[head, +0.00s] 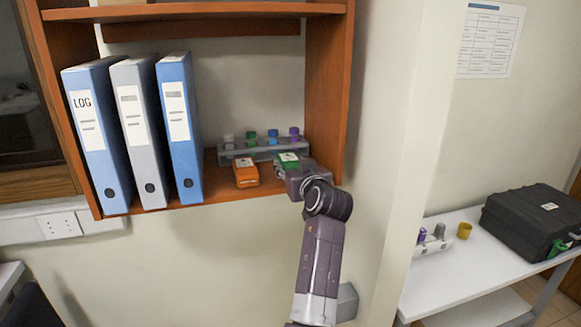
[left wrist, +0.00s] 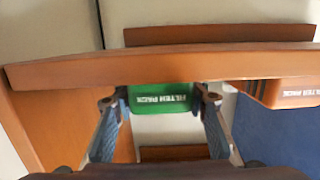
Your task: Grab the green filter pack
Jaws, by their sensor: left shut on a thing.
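The green filter pack (head: 287,158) is on the wooden shelf, at its right end in the head view. In the left wrist view the green pack (left wrist: 160,98) shows between the two fingers, its label upside down. My left gripper (head: 289,168) reaches in from the front and is shut on the pack, one finger on each side. The gripper body hides the near part of the pack in the head view. In the left wrist view my left gripper (left wrist: 162,94) is partly crossed by the shelf board. My right gripper is not in view.
An orange filter pack (head: 246,174) lies just left of the green one. Several binders (head: 141,130) stand on the left. The shelf's right side panel (head: 328,90) is close to my gripper.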

